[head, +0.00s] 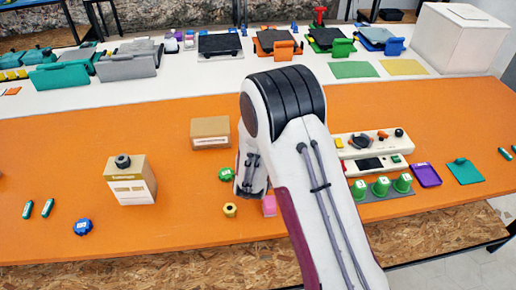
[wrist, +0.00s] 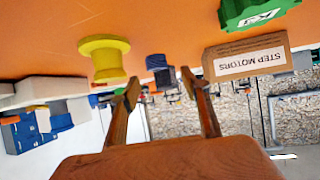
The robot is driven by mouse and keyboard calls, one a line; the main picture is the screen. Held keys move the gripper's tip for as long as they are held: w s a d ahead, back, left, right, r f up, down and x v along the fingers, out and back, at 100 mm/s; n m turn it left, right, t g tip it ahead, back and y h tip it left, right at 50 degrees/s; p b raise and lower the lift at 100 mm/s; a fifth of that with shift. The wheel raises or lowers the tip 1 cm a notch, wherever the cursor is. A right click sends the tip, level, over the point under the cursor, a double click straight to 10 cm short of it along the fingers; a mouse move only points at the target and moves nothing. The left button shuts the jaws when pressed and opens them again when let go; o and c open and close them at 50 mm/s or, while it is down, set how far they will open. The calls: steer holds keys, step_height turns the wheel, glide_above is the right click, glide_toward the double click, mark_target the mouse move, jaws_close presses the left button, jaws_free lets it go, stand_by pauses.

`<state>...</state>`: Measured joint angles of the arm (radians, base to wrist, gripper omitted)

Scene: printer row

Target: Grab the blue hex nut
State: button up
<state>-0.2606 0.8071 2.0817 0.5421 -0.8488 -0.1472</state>
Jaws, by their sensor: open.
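In the wrist view, which is upside down, a small dark blue piece with ridged sides (wrist: 156,62), probably the blue hex nut, stands on the orange table. It lies ahead of my gripper (wrist: 160,86), roughly between the two finger lines; its six-sided shape is not clear. The fingers are spread wide with nothing between them. In the head view my arm hides the fingers and probably this blue piece. A separate blue round piece with a white label (head: 82,227) lies at the table's front left.
A green lobed knob (wrist: 256,12) is near the carton. Another carton (head: 131,182) stands left. Green cups (head: 381,187) stand right.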

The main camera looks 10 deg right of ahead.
steer(key=shift+w+f, duration=0.1)
steer(key=shift+w+d+f, duration=0.4)
steer(key=shift+w+f, duration=0.25)
steer(key=shift+x, duration=1.5)
steer(key=shift+f, duration=0.1)
steer(key=c, duration=0.9)
